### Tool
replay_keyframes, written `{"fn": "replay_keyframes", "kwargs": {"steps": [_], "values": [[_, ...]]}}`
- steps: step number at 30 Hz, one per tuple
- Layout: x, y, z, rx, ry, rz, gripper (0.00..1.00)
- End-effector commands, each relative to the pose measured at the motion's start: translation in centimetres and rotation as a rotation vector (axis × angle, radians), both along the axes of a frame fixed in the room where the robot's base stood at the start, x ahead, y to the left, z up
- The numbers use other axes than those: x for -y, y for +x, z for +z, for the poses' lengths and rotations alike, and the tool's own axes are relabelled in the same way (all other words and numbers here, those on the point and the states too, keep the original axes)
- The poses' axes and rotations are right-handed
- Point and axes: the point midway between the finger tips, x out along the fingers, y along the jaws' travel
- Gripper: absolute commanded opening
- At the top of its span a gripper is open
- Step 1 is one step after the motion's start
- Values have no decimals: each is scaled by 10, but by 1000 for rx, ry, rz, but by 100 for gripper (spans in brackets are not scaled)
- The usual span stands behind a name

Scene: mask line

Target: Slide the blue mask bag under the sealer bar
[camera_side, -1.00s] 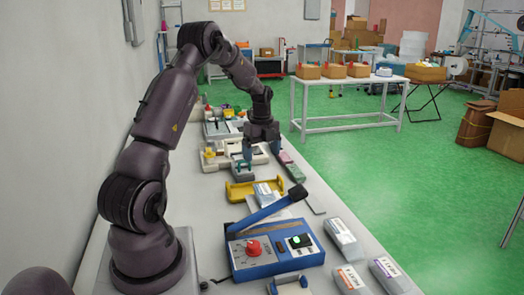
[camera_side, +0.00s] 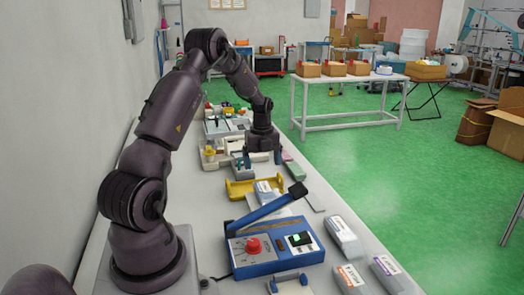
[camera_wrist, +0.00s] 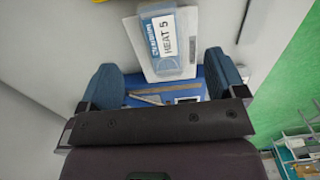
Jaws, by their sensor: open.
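My gripper (camera_side: 263,160) hangs over the bench beyond the yellow tray, jaws pointing down. In the wrist view its two blue fingers (camera_wrist: 165,82) are wide apart. A blue surface (camera_wrist: 192,79) with a tan strip shows between the fingers. The blue sealer box (camera_side: 275,250) with a red knob stands in the foreground. Its blue bar (camera_side: 265,212) is raised at a slant. I cannot match the wrist-view bag to one in the side view.
A yellow tray (camera_side: 238,189) with a pale bag (camera_side: 264,187) beside it lies between my gripper and the sealer. White labelled bags (camera_side: 344,237) lie along the right bench edge. Green floor (camera_side: 400,190) is beyond that edge; the wall is on the left.

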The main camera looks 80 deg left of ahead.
Motion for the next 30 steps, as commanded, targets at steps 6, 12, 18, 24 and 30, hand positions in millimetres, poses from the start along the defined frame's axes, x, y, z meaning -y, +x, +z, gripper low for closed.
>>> {"fn": "replay_keyframes", "kwargs": {"steps": [6,12,18,24,30], "values": [[1,-1,-46,-4,-3,-1,89],[1,0,-75,-2,-2,-1,89],[0,0,-89,-1,0,0,89],[0,0,-90,0,1,0,89],[0,0,-90,0,1,0,71]]}}
